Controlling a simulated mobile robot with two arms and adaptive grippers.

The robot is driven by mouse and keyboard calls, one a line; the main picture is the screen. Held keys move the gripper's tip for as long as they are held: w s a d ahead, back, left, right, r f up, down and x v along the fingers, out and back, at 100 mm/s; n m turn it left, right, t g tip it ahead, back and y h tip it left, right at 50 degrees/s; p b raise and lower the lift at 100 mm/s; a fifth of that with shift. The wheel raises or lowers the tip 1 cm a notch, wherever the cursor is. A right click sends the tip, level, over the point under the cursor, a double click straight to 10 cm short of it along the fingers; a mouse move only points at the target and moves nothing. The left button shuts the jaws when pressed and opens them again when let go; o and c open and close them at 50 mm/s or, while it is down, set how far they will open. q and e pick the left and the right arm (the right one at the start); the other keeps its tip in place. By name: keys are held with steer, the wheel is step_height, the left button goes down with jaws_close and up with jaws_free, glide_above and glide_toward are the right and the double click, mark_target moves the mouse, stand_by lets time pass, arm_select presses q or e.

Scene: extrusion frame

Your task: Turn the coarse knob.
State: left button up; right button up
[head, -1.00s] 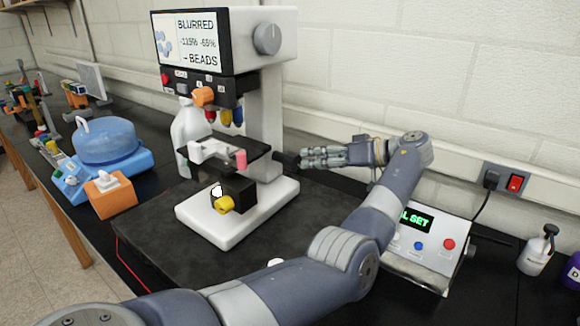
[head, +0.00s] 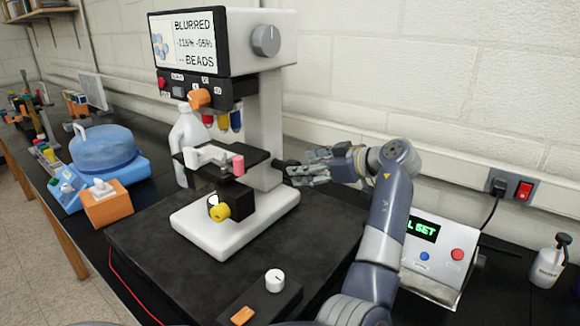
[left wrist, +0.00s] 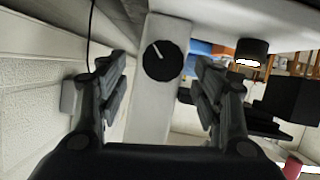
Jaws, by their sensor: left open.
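A white microscope (head: 265,130) stands on a dark mat. A black round knob (head: 283,163) sticks out from the right side of its column. In the left wrist view this knob (left wrist: 162,60) faces me, with a white pointer line tilted to the upper left. My left gripper (head: 303,173) is open just right of the knob, fingers pointing at it. In the left wrist view the open fingers (left wrist: 160,75) lie on either side of the knob, which appears a little beyond them with no clear contact. My right gripper is not in view.
The stage with a pink piece (head: 238,164) and a yellow knob (head: 220,211) are at the microscope's front. A control box (head: 430,260) stands right of my arm. A small black box with a white knob (head: 275,280) is in front. The wall is close behind.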

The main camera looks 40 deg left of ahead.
mark_target(290, 163)
arm_select(q)
steer(key=p+x, duration=0.1)
steer(key=x, duration=0.4)
steer(key=shift+s+a+r, duration=0.1)
steer(key=shift+s+a, duration=0.1)
steer(key=shift+a, duration=0.1)
steer(key=shift+a+f, duration=0.3)
steer(key=shift+a, duration=0.15)
steer(key=c, duration=1.1)
